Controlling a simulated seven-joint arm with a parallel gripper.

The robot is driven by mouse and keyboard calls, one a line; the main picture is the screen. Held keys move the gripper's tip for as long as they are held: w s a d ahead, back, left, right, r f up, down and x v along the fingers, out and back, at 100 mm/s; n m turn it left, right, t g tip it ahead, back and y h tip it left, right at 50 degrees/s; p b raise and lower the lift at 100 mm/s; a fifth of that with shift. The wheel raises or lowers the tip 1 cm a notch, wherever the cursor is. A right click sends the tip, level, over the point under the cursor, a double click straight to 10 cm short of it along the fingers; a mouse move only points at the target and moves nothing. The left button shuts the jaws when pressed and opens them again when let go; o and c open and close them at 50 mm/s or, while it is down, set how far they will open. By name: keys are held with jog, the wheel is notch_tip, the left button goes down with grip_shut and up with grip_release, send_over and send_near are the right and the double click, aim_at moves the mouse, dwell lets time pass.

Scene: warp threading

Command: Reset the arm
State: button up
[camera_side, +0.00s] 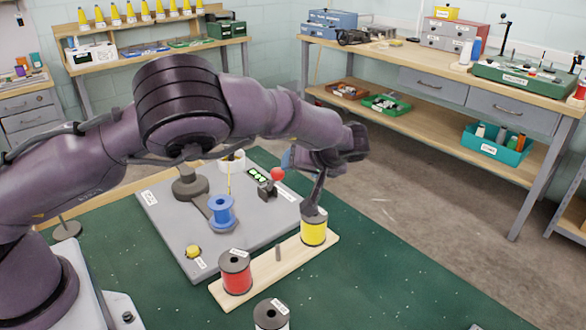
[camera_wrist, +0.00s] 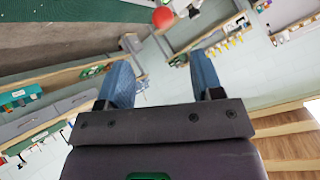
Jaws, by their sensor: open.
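My gripper (camera_wrist: 160,82) shows in the wrist view as two blue fingers standing well apart with nothing between them. In the side view a blue finger of my gripper (camera_side: 287,158) shows above the grey board, left of my dark wrist. A slim dark part slopes down from the wrist toward the top of the yellow spool (camera_side: 313,230); I cannot tell whether it touches. The yellow spool and a red spool (camera_side: 236,275) stand upright on a wooden strip (camera_side: 271,268). A blue spool (camera_side: 222,214) sits on the grey board (camera_side: 172,226).
A red ball (camera_side: 277,174) tops a small device on the board; it also shows in the wrist view (camera_wrist: 162,17). A yellow knob (camera_side: 193,251) is at the board's front. A white spool (camera_side: 271,318) stands at the bottom edge.

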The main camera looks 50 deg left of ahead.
jog(key=shift+d+r, duration=0.3)
jog(key=shift+d, duration=0.05)
jog(key=s+r+m+g+h, duration=0.1)
jog(key=s+m+g+h, duration=0.1)
jog(key=s+m+h, duration=0.7)
jog(key=s+r+t, duration=0.3)
jog(key=s+r, duration=0.5)
jog(key=s, duration=0.2)
jog(key=s+a+r+m+t+h, duration=0.1)
jog(key=s+r+t, duration=0.2)
jog(key=s+r, duration=0.5)
jog(key=shift+s+m, duration=0.3)
jog(key=shift+s, duration=1.1)
